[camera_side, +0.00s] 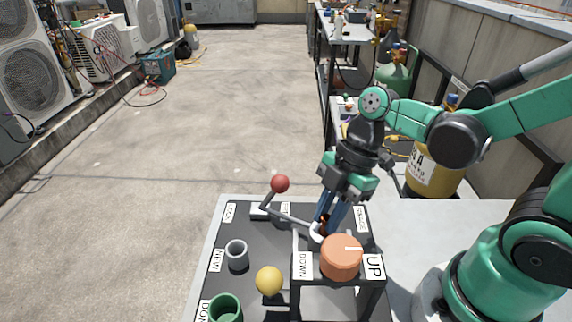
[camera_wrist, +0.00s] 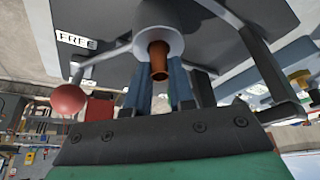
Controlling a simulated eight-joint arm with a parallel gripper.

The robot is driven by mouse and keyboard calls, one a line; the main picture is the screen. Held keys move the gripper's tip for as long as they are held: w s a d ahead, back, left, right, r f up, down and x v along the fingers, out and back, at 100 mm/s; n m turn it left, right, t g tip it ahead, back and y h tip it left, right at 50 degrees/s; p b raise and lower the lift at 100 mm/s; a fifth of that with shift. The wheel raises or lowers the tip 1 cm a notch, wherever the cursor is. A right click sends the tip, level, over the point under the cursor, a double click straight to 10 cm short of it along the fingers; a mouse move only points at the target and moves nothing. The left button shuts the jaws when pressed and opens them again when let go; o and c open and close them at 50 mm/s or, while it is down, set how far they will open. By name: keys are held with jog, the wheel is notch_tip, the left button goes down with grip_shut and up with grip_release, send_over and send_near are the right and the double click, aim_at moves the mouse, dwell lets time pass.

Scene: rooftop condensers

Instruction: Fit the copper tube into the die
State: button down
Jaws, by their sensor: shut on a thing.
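The copper tube (camera_side: 324,228) is a short, brown-orange piece between the blue fingers of my gripper (camera_side: 327,217). In the wrist view the tube (camera_wrist: 159,62) lies at the fingertips (camera_wrist: 154,88), its far end against or inside the opening of a pale round ring (camera_wrist: 176,40), which looks like the die. I cannot tell how deep the tube sits. In the side view the ring (camera_side: 315,232) shows only as a white curved edge, partly hidden by the fingers and an orange knob. My gripper is shut on the tube and points down at the bench fixture.
The orange knob (camera_side: 341,257) stands close in front, between DOWN and UP labels. A lever with a red ball (camera_side: 280,184) rises to the left. A grey cup (camera_side: 237,256), yellow ball (camera_side: 268,280) and green cup (camera_side: 225,308) stand on the dark board (camera_side: 262,243).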

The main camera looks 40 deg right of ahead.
jog(key=shift+f, duration=0.25)
jog(key=c, duration=0.7)
grip_release()
jog(key=shift+o, duration=0.2)
jog(key=shift+v, duration=2.8)
jog(key=w+d+m+t+h, duration=0.1)
jog(key=m+t, duration=0.1)
jog(key=m, duration=0.3)
jog(key=w+d+r+m+t+h, duration=0.1)
jog(key=w+m+t+h, duration=0.1)
jog(key=m, duration=0.4)
jog(key=w+d+m+t+h, duration=0.1)
jog(key=m+t, duration=0.1)
jog(key=m, duration=0.3)
jog(key=shift+w+d+r+m+t+h, duration=0.2)
jog(key=shift+m+t+h, duration=0.1)
jog(key=shift+m+t, duration=0.1)
